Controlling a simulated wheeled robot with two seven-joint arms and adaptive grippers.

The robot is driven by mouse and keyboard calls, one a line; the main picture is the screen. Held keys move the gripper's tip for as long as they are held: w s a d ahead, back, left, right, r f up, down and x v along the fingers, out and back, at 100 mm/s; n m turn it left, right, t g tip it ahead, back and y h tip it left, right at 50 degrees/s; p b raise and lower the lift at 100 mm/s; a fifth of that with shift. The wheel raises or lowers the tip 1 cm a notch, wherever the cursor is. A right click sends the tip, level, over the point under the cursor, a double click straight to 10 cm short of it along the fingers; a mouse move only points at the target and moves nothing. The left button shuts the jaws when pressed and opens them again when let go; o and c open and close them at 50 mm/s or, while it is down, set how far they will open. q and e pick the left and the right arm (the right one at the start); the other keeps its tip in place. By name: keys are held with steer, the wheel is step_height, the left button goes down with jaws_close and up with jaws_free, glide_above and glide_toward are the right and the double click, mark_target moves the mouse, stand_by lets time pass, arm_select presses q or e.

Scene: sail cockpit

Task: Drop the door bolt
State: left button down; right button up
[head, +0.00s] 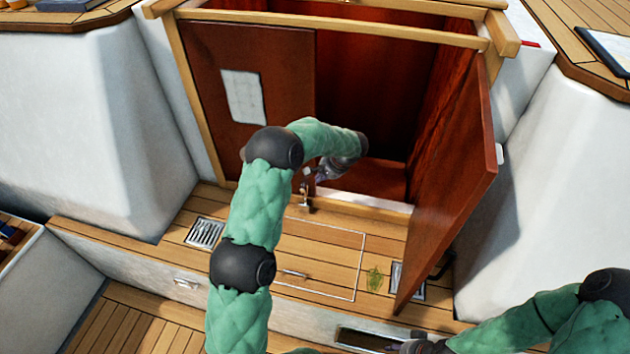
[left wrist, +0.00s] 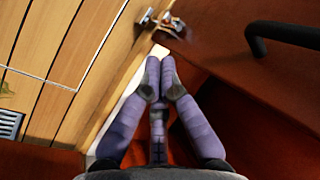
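The left door (head: 250,110) of the cabinet is closed and has a white sheet on it. A small metal bolt fitting (head: 305,198) sits low at its free edge by the sill. It also shows in the left wrist view (left wrist: 162,22); I cannot tell whether its pin is up or down. My left gripper (head: 322,172) is in the open half of the doorway, close to the bolt. In the left wrist view its purple fingertips (left wrist: 159,68) are together, empty, and apart from the bolt. My right gripper (head: 425,346) is at the bottom edge, partly cut off.
The right door (head: 455,180) stands swung outward over the deck. A black handle (left wrist: 280,35) sticks out of the left door. Wooden bars (head: 330,28) cross above the opening. A grate (head: 205,233), a hatch (head: 320,250) and a green patch (head: 375,279) lie in front.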

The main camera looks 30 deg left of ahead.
arm_select(q)
steer(key=shift+v, duration=1.55)
